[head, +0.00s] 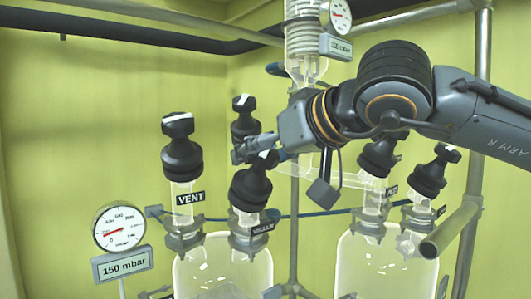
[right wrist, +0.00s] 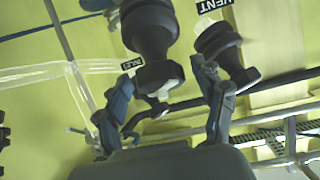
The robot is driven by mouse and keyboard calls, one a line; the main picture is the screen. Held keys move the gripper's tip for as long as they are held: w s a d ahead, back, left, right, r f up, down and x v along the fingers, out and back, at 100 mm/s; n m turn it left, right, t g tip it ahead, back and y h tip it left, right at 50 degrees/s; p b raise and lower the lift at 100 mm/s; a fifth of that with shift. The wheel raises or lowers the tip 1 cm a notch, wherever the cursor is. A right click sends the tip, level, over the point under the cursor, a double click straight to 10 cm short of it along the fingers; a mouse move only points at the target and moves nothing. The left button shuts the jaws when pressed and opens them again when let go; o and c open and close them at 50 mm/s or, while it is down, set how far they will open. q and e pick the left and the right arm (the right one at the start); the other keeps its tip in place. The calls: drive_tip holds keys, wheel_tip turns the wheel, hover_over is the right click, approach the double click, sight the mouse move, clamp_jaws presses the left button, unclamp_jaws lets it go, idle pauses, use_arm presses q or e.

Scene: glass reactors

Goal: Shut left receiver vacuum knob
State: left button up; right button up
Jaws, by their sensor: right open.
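The left receiver (head: 222,262) carries a black vacuum knob (head: 250,190) at front, labelled VACUUM. It stands upright, and its top is partly covered by my right gripper (head: 258,151). In the right wrist view, a large black knob (right wrist: 152,45), seen upside down, has its top between the open fingers of the right gripper (right wrist: 163,75). This fits the vacuum knob, though its label does not show there. Gaps show beside the fingers; contact cannot be told. My left gripper is not in view.
The vent knob (head: 182,150) stands close to the left, and another black knob (head: 245,120) behind. A gauge (head: 119,227) with a 150 mbar sign stands far left. The right receiver (head: 385,265) with its black knobs stands beneath my right arm. A metal post (head: 478,100) rises at right.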

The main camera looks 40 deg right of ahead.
drive_tip(key=c, duration=1.2)
drive_tip(key=shift+o, duration=0.2)
drive_tip(key=shift+m, duration=0.3)
